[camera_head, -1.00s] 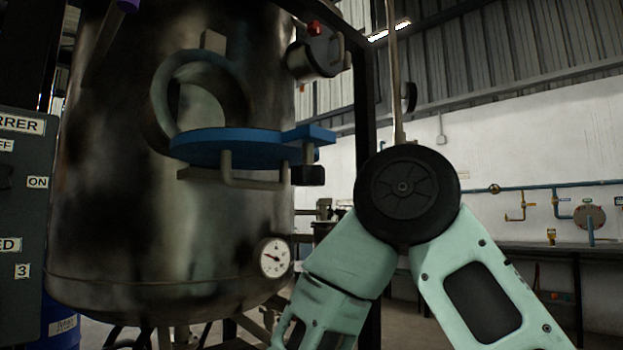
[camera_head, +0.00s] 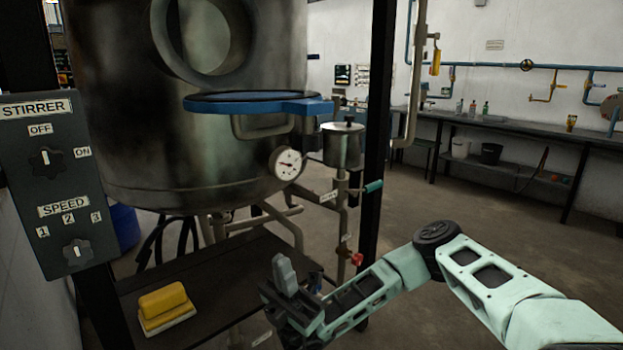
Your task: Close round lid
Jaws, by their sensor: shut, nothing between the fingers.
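The round lid (camera_head: 255,102) has a blue rim and stands open, lying flat and level below the round port (camera_head: 204,37) of the big metal tank (camera_head: 120,110). A grey bar handle (camera_head: 262,130) hangs under the lid. A blue tab sticks out at the lid's right end. The port is an open thick metal ring, cut off by the top edge. My gripper (camera_head: 283,268) is shut and empty. It is well below the lid, near the right edge of the dark table, touching neither lid nor handle.
A black post (camera_head: 377,130) stands right of the tank. A gauge (camera_head: 287,163), a small metal pot (camera_head: 342,145) and pipes with valves sit between them. The dark table (camera_head: 215,275) carries a yellow sponge (camera_head: 163,302). The stirrer panel (camera_head: 55,180) is at the left. Floor to the right is open.

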